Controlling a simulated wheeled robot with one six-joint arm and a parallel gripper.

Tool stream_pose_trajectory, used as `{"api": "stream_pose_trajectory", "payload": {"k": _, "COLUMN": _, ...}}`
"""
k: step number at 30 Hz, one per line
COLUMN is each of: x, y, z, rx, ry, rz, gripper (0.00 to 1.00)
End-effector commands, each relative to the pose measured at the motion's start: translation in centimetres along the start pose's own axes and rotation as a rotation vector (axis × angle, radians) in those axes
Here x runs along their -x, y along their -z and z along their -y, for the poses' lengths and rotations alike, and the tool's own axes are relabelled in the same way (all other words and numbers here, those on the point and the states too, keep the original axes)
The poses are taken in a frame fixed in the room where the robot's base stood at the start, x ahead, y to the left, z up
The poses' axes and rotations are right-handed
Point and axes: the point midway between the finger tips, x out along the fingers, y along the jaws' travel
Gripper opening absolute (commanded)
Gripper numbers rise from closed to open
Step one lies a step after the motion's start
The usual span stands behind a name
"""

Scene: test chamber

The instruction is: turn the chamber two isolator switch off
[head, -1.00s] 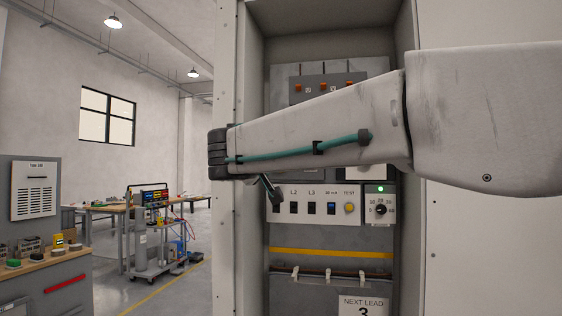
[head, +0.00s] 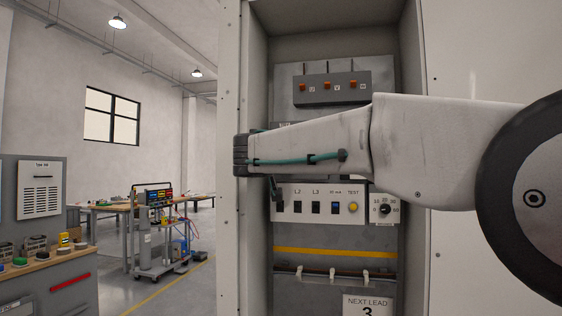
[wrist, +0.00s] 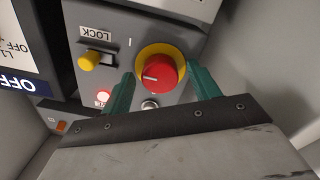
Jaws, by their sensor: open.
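In the wrist view a red rotary switch knob (wrist: 158,73) sits on a yellow round collar (wrist: 176,49) on a grey panel. Its white pointer line points left in the picture, and an "I" mark stands to its upper left. My gripper (wrist: 163,76) is open, with one green finger on each side of the knob. I cannot tell whether the fingers touch it. A yellow lock slider (wrist: 91,61) sits beside the knob under the word LOCK, and a red lamp (wrist: 103,97) is lit. In the head view my arm hides the knob and gripper. No chamber number is readable.
The open cabinet has side walls close around my arm. A row of switches with a yellow test button (head: 353,207) and a small dial (head: 385,210) lies below the arm, and a grey box with orange buttons (head: 333,88) above. A workbench (head: 40,265) stands left.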

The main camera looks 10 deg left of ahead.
Motion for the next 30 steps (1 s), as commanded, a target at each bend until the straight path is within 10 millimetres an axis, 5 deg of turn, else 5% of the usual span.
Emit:
{"api": "stream_pose_trajectory", "payload": {"k": 5, "x": 0.01, "y": 0.00, "z": 0.02, "rx": 0.000, "ry": 0.000, "rz": 0.000, "gripper": 0.58}}
{"api": "stream_pose_trajectory", "payload": {"k": 9, "x": 0.03, "y": 0.00, "z": 0.03, "rx": 0.001, "ry": 0.000, "rz": 0.000, "gripper": 0.19}}
{"api": "stream_pose_trajectory", "payload": {"k": 10, "x": 0.03, "y": 0.00, "z": 0.04, "rx": 0.001, "ry": 0.000, "rz": 0.000, "gripper": 0.16}}
{"api": "stream_pose_trajectory", "payload": {"k": 20, "x": 0.06, "y": 0.01, "z": 0.06, "rx": 0.033, "ry": 0.000, "rz": -0.001, "gripper": 0.17}}
{"api": "stream_pose_trajectory", "payload": {"k": 30, "x": 0.06, "y": -0.02, "z": 0.05, "rx": 0.243, "ry": -0.002, "rz": -0.005, "gripper": 0.17}}
